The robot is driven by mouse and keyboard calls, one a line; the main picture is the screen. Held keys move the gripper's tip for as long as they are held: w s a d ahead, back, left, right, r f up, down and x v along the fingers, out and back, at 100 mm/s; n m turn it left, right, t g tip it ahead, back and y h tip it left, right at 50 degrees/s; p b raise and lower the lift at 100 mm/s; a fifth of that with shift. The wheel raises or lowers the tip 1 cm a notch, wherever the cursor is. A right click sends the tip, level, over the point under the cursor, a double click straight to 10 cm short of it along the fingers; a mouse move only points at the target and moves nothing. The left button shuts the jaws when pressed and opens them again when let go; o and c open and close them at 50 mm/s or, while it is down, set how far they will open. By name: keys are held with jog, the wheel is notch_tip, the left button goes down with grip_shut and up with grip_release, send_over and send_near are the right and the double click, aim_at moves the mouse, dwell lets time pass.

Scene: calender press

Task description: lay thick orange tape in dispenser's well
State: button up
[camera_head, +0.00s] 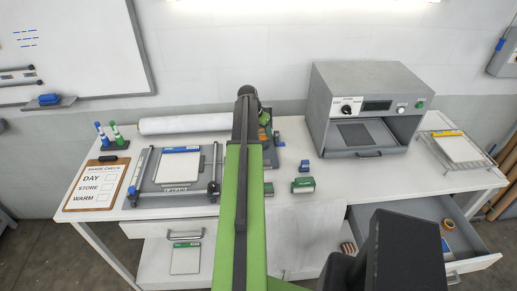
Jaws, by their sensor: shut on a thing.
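My arm reaches up the middle of the view and hides what lies behind it; my gripper and anything in it do not show. In the open drawer (478,236) at the right lies a small orange-tan roll (449,225).
A grey press (357,85) stands back right, with a wire rack (467,160) beside it. Small green blocks (303,185) stand right of my arm. A framed jig (150,187) and clipboard (97,171) occupy the left.

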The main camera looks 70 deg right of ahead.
aim_at(261, 136)
jog(key=shift+w+f, duration=0.3)
jog(key=shift+w, duration=0.2)
notch_tip(261, 136, down, 4)
jog(key=b, duration=0.4)
jog(key=shift+f, duration=0.15)
jog(key=shift+r, duration=0.2)
jog(key=shift+f, duration=0.1)
jog(key=o, duration=1.2)
jog(key=shift+r, duration=0.25)
jog(key=p+v, duration=1.1)
jog(key=shift+a+r, duration=0.15)
jog(key=shift+r, duration=0.15)
